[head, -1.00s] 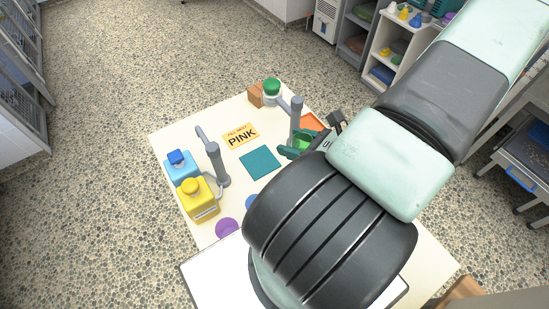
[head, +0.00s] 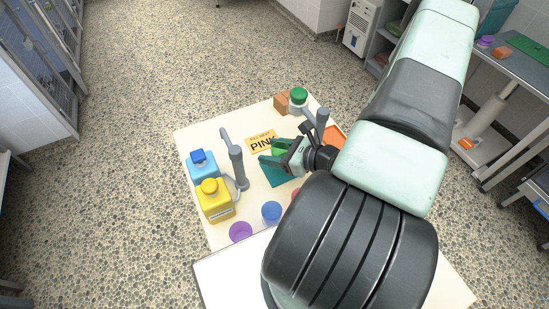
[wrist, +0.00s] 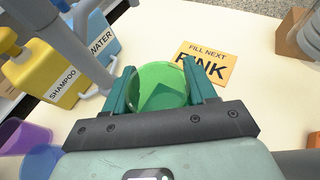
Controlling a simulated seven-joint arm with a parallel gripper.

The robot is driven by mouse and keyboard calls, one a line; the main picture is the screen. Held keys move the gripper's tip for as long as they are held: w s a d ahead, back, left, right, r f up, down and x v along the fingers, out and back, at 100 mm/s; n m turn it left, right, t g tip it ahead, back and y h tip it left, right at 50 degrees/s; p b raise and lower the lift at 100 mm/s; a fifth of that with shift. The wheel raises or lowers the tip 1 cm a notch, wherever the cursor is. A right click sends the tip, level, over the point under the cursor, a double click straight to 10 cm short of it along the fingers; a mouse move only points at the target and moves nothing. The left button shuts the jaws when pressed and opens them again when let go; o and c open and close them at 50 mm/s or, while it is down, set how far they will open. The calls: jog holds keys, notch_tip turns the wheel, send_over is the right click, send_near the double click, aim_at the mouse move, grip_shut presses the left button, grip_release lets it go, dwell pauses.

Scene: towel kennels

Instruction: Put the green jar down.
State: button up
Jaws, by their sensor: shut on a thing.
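The green jar (wrist: 158,84) is see-through and round, and sits between the two teal fingers of my gripper (head: 277,155) in the wrist view. In the head view only a small green part of the jar (head: 281,146) shows beside the fingers. A darker square patch shows through the jar in the wrist view. I cannot tell whether the jar touches the table.
Blue water (head: 203,168) and yellow shampoo (head: 214,203) containers stand left, beside a grey post (head: 237,165). Purple (head: 240,233) and blue (head: 271,211) cups are nearer. A green-lidded white jar (head: 298,101), brown block (head: 281,103) and second grey post (head: 321,124) stand farther back.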

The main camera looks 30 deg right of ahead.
jog(key=shift+f, duration=1.55)
jog(key=shift+f, duration=0.15)
jog(key=o, duration=1)
jog(key=shift+s+d+r, duration=0.15)
jog(key=shift+r, duration=0.1)
jog(key=v, duration=1.1)
jog(key=shift+s+d, duration=0.2)
jog(key=shift+s, duration=0.05)
